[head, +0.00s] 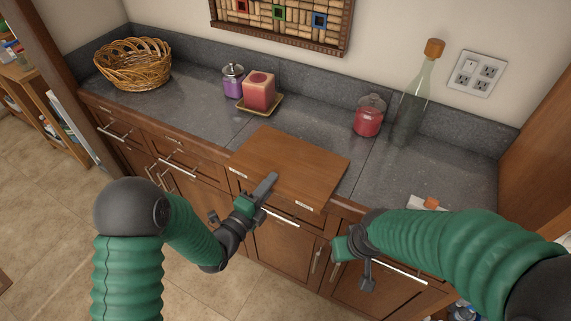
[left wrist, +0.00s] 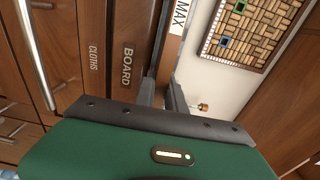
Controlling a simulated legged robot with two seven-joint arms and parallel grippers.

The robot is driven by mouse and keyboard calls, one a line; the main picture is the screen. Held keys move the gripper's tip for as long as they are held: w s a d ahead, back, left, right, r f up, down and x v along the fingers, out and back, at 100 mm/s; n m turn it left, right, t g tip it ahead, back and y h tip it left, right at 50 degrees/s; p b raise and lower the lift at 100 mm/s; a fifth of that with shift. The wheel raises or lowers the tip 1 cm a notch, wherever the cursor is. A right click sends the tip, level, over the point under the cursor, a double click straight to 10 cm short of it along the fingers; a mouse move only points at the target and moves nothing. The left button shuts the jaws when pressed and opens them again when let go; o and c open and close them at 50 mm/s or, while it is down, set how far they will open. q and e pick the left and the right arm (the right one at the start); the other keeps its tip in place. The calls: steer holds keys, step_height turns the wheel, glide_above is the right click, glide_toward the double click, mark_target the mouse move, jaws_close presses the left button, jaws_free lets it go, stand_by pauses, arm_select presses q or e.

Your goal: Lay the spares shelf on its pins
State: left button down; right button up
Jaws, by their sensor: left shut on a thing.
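A flat brown wooden board (head: 290,165), which looks like the spares shelf, lies level at the counter's front edge and juts out over it. Small pale labels show along its front edge. My left gripper (head: 268,187) is shut on the board's front edge, left of its middle. In the left wrist view, the fingers (left wrist: 163,93) close around the board edge, beside a label reading "MAX" (left wrist: 181,18). My right gripper (head: 358,262) hangs in front of the cabinets, right of the board; its finger opening cannot be made out. No shelf pins are visible.
A red jar (head: 368,116), a glass bottle (head: 412,95), a candle on a dish (head: 259,90), a purple jar (head: 233,80) and a wicker basket (head: 133,64) stand at the back. A small white item with orange (head: 430,203) lies at right. Drawer handles protrude below.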

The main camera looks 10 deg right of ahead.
arm_select(q)
steer(key=shift+r, duration=0.7)
steer(key=b+v, duration=0.1)
steer(key=v, duration=1.1)
steer(key=shift+b, duration=0.3)
steer(key=shift+d+f, duration=0.1)
steer(key=shift+f, duration=0.05)
